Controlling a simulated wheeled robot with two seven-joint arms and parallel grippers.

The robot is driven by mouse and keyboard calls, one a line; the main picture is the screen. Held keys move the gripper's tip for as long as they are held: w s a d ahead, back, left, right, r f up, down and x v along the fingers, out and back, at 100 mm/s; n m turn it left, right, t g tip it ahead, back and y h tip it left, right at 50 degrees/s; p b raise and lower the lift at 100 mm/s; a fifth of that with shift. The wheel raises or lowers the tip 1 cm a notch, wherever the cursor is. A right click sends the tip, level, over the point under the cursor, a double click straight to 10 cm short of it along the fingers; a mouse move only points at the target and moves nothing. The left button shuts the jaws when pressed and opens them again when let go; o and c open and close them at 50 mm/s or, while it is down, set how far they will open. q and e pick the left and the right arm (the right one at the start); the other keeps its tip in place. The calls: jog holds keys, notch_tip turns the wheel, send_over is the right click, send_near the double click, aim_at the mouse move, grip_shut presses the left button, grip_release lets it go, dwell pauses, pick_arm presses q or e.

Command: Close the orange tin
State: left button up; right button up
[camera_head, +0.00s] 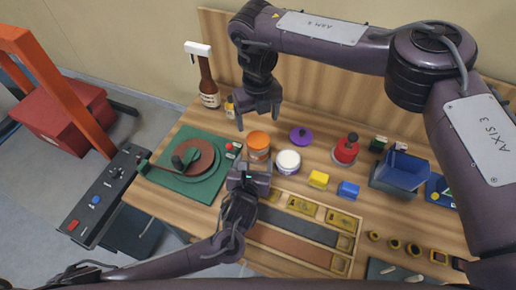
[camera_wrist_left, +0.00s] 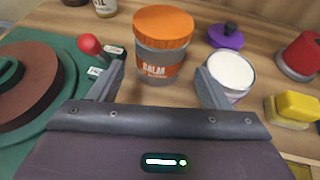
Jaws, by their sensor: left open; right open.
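The orange tin (camera_head: 258,154) stands upright on the wooden table, with its orange lid (camera_head: 258,139) on top. In the left wrist view, the tin (camera_wrist_left: 160,65) shows a grey and orange "BALM" label, and the lid (camera_wrist_left: 163,25) covers its mouth. I cannot tell whether the lid is fully tightened. My left gripper (camera_head: 250,168) is open and empty, just in front of the tin. In the wrist view its fingers point toward the tin, one on each side. My right gripper (camera_head: 258,115) is open and empty, above and behind the tin, fingers pointing down.
A white-topped tin (camera_head: 288,162) stands close right of the orange tin, with a purple lid (camera_head: 301,136) behind it. Yellow (camera_head: 318,179) and blue (camera_head: 348,190) blocks, a red jar (camera_head: 345,152) and a blue bin (camera_head: 402,175) stand right.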

aim_at(256, 156)
pick_arm(q)
jog(key=x, duration=0.7)
jog(key=shift+w, duration=0.1)
pick_arm(e)
jog(key=shift+w, duration=0.15)
pick_arm(q)
jog(key=c, duration=1.4)
grip_shut()
pick_arm(e)
jog(key=n, duration=1.2)
jog(key=shift+a, duration=0.1)
jog(key=n, duration=0.4)
jog(key=shift+n, duration=0.4)
jog(key=n, duration=0.5)
jog(key=shift+n, duration=0.3)
pick_arm(q)
jog(key=shift+f, duration=0.1)
